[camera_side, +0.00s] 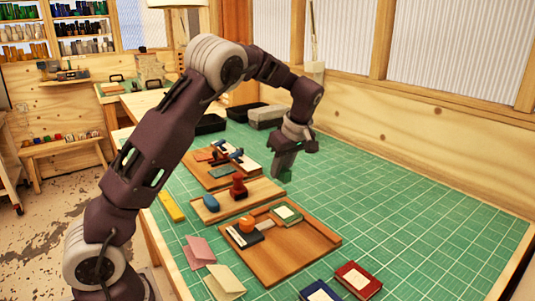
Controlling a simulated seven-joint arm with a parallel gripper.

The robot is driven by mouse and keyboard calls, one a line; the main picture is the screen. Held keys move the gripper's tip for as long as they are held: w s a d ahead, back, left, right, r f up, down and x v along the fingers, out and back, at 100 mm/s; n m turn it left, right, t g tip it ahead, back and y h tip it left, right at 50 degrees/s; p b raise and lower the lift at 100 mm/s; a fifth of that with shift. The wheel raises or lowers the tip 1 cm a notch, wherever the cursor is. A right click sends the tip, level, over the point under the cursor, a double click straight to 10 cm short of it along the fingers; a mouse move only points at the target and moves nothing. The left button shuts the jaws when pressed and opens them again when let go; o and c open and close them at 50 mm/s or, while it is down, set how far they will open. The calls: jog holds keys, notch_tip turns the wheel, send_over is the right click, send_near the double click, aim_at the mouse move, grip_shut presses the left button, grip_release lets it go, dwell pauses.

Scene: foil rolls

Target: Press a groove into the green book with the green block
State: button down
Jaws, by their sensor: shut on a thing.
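The green book (287,214), with a pale label on its cover, lies flat at the far corner of the nearest wooden board (291,254). My gripper (284,163) is above and beyond that board, up and left of the book in the picture. It points down and is shut on a grey-green piece, which I take to be the green block (283,174). The block is apart from the book. Its lower end is near the mat, and I cannot tell if it touches. The fingers are small and dark, so the grip is not clear in detail.
A wooden rack holds a red-handled tool (238,187) and a blue one (211,202). An orange-knobbed tool (247,225) stands on the near board. A red book (357,280) and a blue book (320,291) lie in front. The green mat (420,205) at right is clear.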

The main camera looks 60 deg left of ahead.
aim_at(286, 208)
jog(key=d, duration=0.2)
jog(key=s+d, duration=0.1)
jog(key=shift+s+d+f, duration=0.1)
jog(key=shift+d+f, duration=0.4)
jog(key=shift+f, duration=2.4)
jog(key=shift+f, duration=0.5)
jog(key=shift+d, duration=0.1)
jog(key=shift+d, duration=0.35)
jog(key=shift+d, duration=0.2)
jog(key=shift+d+r, duration=0.1)
jog(key=shift+d, duration=0.05)
jog(key=shift+d, duration=0.1)
